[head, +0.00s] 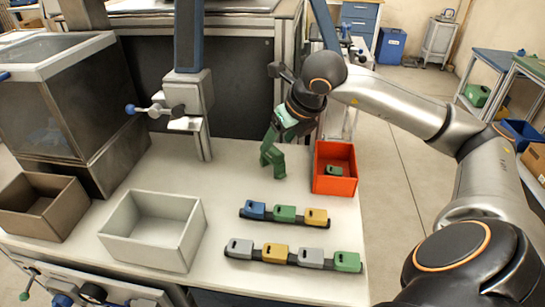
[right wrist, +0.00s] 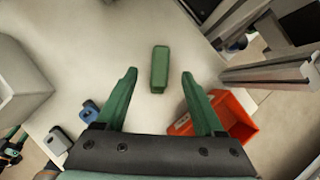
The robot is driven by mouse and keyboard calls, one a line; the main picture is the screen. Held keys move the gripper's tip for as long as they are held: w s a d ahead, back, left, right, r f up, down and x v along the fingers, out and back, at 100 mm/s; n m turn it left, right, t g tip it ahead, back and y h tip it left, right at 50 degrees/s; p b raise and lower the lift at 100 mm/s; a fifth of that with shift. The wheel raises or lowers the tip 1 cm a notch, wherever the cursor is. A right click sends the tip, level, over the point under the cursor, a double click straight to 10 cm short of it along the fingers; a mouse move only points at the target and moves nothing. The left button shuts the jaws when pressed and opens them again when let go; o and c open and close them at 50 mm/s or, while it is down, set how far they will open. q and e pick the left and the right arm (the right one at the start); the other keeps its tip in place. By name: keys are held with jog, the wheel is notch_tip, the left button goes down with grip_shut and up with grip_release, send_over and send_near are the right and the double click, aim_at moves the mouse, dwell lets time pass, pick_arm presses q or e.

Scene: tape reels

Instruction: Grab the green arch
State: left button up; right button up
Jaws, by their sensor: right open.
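A green block (right wrist: 160,68) lies on the white table in the right wrist view, ahead of my right gripper's fingertips. It looks like a plain oblong from above, so I cannot tell its arch shape. My right gripper (right wrist: 158,73) is open and empty, with its green fingers either side of the line to the block. In the head view the right gripper (head: 271,155) points down beside the orange box. Its green fingers there are hard to tell from the block behind them. Other green pieces sit in the back row (head: 285,213) and front row (head: 347,261). My left gripper is not in view.
An orange box (head: 335,184) with a small green piece (head: 334,170) inside stands right of the gripper. A grey post with a clamp (head: 190,108) stands to its left. A white bin (head: 150,230) and brown bin (head: 40,207) are at left. The table between is clear.

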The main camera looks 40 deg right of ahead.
aim_at(273, 148)
jog(key=x, duration=0.5)
jog(key=shift+f+p, duration=0.1)
jog(key=shift+p, duration=0.2)
jog(key=shift+c, duration=0.2)
grip_shut()
